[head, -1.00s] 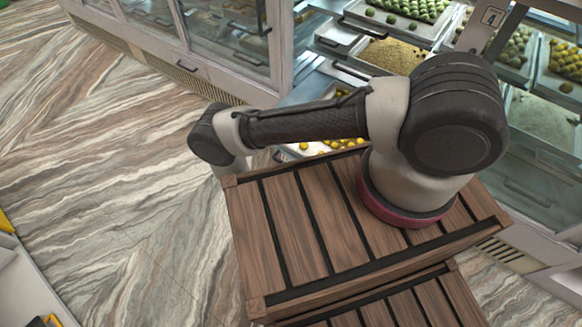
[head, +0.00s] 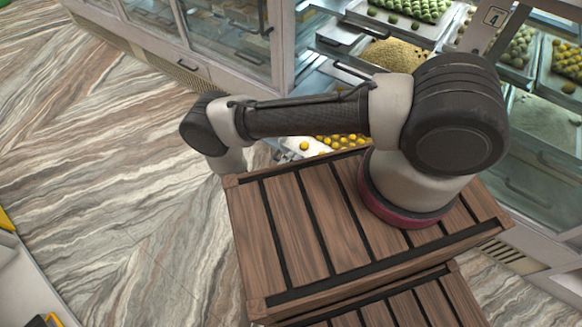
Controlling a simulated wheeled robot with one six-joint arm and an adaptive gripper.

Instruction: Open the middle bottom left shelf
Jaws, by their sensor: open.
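The mithai counter has several shelves with dark handles. A low shelf with round yellow sweets (head: 304,146) shows just under my forearm and above the crate's far edge; it is partly hidden by both. A dark handle (head: 352,69) sits on a shelf front above it, and a tray of small yellow-beige sweets (head: 396,54) lies higher to the right. I cannot tell for sure which shelf is the middle bottom left one. My arm reaches left over the wooden crate, and its wrist bends down beyond the crate's left corner. My gripper is hidden.
A closed glass cabinet (head: 226,45) stands at upper left beside the open shelving. Trays of green sweets (head: 415,10) are at the top. The marble-patterned floor (head: 100,150) at left is clear. A pale object with yellow parts (head: 20,280) is at the lower left edge.

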